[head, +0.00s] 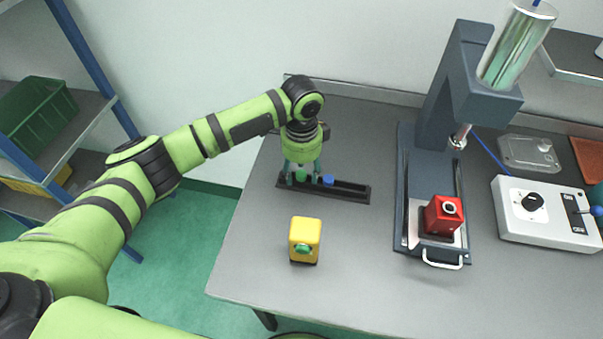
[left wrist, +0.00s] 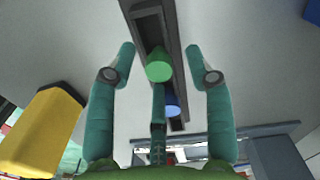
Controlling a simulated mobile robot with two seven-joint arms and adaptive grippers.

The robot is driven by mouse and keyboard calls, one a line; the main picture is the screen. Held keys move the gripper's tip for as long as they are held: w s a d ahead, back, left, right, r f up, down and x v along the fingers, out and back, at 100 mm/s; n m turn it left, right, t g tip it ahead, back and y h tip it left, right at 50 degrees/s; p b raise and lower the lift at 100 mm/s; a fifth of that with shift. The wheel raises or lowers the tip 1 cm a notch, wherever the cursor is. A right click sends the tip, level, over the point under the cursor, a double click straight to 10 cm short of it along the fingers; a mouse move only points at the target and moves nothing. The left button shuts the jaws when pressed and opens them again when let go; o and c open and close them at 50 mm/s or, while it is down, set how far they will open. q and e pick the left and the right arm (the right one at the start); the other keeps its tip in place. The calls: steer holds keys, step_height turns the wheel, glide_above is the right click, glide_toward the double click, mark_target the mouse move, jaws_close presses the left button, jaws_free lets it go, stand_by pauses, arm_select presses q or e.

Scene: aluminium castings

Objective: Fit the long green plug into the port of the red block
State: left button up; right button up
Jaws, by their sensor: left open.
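A green plug (head: 300,176) stands in a black rack (head: 350,196) on the table, beside a blue plug (head: 328,180). My left gripper (head: 302,180) points down over the green plug, with its fingers on either side. In the left wrist view the green plug (left wrist: 159,66) shows between the spread fingertips (left wrist: 160,52), with a gap on each side. The red block (head: 436,218) sits on the press's bed, with a pale-ringed round port on its top. A yellow block (head: 305,232) stands nearer, with a green piece in its front. My right gripper is out of view.
A dark press (head: 434,109) with a metal cylinder rises behind the red block. A white control box (head: 541,227) with a black knob stands to its right. The table between the rack and the press is clear.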

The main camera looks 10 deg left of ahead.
arm_select(q)
steer(key=shift+c, duration=0.4)
steer(key=c, duration=0.7)
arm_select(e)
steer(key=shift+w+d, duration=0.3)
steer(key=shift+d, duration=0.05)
arm_select(q)
steer(key=shift+r, duration=0.1)
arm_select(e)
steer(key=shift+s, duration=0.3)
